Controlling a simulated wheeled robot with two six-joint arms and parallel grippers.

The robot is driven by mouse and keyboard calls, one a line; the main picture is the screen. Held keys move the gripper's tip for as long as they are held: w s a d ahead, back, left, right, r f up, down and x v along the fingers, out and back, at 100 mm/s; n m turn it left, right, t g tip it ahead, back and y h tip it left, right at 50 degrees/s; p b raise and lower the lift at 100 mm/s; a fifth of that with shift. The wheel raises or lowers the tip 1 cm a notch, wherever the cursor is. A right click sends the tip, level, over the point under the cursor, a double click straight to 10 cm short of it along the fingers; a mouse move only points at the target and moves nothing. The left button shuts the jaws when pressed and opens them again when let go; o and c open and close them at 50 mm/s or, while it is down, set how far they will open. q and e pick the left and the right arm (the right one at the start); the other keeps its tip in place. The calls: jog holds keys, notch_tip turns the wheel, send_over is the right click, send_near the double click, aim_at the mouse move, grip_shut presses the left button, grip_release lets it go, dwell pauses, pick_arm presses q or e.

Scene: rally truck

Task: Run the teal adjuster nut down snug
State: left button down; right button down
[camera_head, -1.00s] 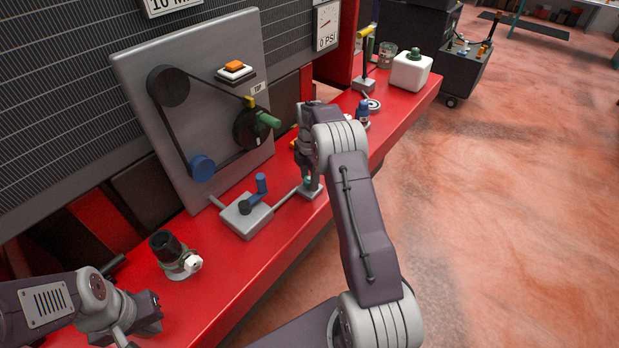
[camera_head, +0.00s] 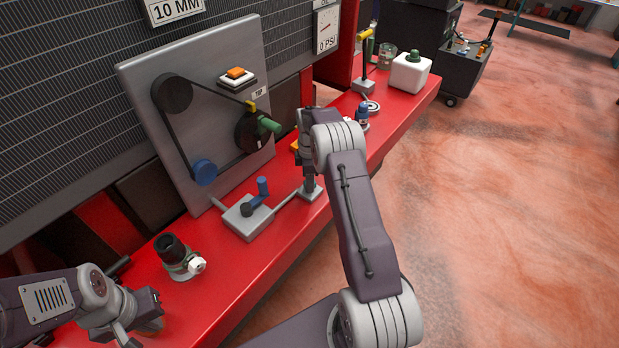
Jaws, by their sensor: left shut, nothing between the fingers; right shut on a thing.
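My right gripper (camera_head: 309,184) points down over the small grey block (camera_head: 312,195) at the right end of a metal rod (camera_head: 287,203). It is shut on the teal adjuster nut, which the fingers and arm hide almost wholly now. The rod joins that block to a grey box (camera_head: 246,222) with a blue crank handle (camera_head: 262,187). My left gripper (camera_head: 155,312) is shut and empty, low over the red bench at the lower left, apart from everything on it.
A grey panel with a belt, pulleys and an orange button (camera_head: 236,73) stands behind the red bench (camera_head: 240,275). A black-topped fitting with a white knob (camera_head: 197,265) is near my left gripper. A white jug (camera_head: 411,72) stands at the far end.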

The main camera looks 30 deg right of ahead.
jog(key=m+p, duration=0.1)
jog(key=m, duration=0.2)
jog(key=shift+r+m, duration=0.1)
jog(key=shift+m, duration=0.3)
jog(key=m, duration=0.4)
jog(key=shift+m+p, duration=0.3)
jog(key=shift+p, duration=0.05)
jog(key=m, duration=0.9)
jog(key=shift+w+d+p, duration=0.1)
jog(key=shift+p, duration=0.2)
jog(key=m, duration=0.4)
jog(key=shift+m, duration=0.3)
jog(key=m, duration=0.8)
jog(key=shift+w+r+m, duration=0.1)
jog(key=shift+m, duration=2.6)
